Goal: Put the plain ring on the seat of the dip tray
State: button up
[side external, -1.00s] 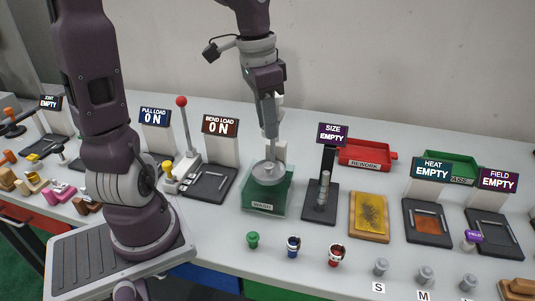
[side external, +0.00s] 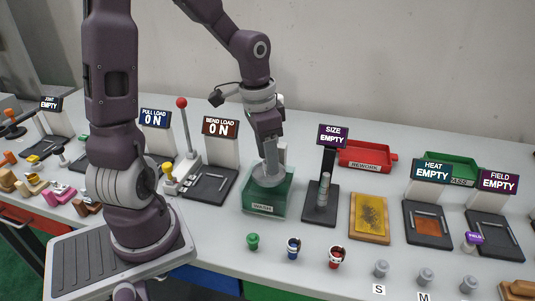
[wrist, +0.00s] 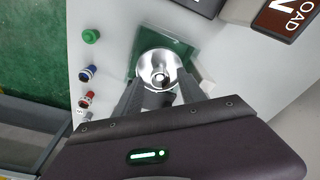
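The dip tray is most likely the green wash station (side external: 281,203), with a round silver bowl (side external: 257,181) on top. In the wrist view the bowl (wrist: 146,63) is seen from above, with a small round, ring-like piece (wrist: 160,78) at its centre. I cannot tell whether this is the plain ring or part of the seat. My gripper (side external: 269,178) points down over the bowl, low and close to it. In the wrist view its two fingers (wrist: 161,86) stand apart, one on each side of the bowl's centre, with nothing visibly clamped between them.
The size post (side external: 322,196) stands right of the wash station, with a yellow-topped pad (side external: 370,215) beyond it. The bend load fixture (side external: 208,184) is to the left. Green, blue and red small pieces (side external: 293,247) stand in front. A red rework bin (side external: 367,158) is behind.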

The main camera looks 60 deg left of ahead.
aim_at(262, 176)
notch_tip(262, 176, up, 12)
jog(key=s, duration=0.1)
jog(key=s+d+n+t, duration=0.1)
jog(key=s+d+t, duration=0.1)
jog(key=s+d, duration=0.2)
jog(key=s+d+n+t, duration=0.1)
jog(key=s+d, duration=0.3)
jog(key=s, duration=0.4)
jog(key=shift+s+t, duration=0.35)
jog(key=shift+t, duration=0.25)
